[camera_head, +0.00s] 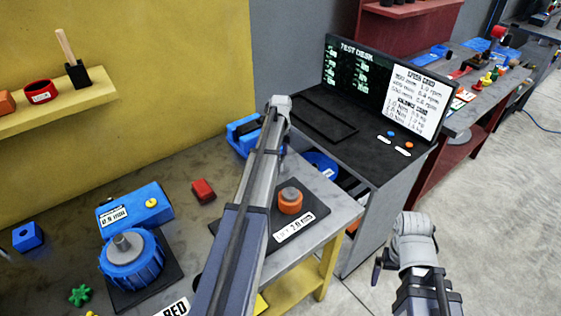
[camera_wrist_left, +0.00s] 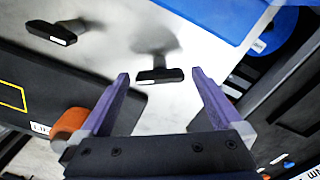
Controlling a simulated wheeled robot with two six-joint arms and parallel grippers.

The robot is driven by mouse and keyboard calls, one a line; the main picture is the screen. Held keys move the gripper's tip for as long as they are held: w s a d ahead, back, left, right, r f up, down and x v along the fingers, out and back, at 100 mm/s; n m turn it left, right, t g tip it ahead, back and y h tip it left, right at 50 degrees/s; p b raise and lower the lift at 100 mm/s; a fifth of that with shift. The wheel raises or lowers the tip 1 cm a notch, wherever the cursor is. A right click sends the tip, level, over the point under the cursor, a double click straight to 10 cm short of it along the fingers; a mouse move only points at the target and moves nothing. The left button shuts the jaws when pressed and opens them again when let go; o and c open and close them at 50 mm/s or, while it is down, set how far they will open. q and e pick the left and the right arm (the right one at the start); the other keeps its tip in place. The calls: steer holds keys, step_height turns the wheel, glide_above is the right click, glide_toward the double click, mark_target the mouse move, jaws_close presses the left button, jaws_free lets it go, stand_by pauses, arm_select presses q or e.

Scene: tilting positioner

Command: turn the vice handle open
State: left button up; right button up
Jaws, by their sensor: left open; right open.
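A black T-shaped handle (camera_wrist_left: 160,76) on a grey shaft shows in the left wrist view, and I take it for the vice handle. My left gripper (camera_wrist_left: 160,82) is open, its purple fingertips on either side of the bar with gaps showing. A blue body (camera_wrist_left: 205,12) is at the top of that view. In the head view a blue vice-like block (camera_head: 243,135) stands at the bench's back right, partly hidden by my left arm; the left fingers are hidden there. My right gripper (camera_head: 377,266) hangs right of the bench, away from the handle, with one purple finger visible.
An orange knob (camera_head: 291,202) on a black plate, a red block (camera_head: 203,190) and a blue device (camera_head: 132,258) share the bench. A second black handle (camera_wrist_left: 51,33) lies left in the wrist view. The test desk (camera_head: 386,163) stands to the right.

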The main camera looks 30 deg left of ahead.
arm_select(q)
steer(key=shift+c, duration=0.4)
steer(key=c, duration=1.2)
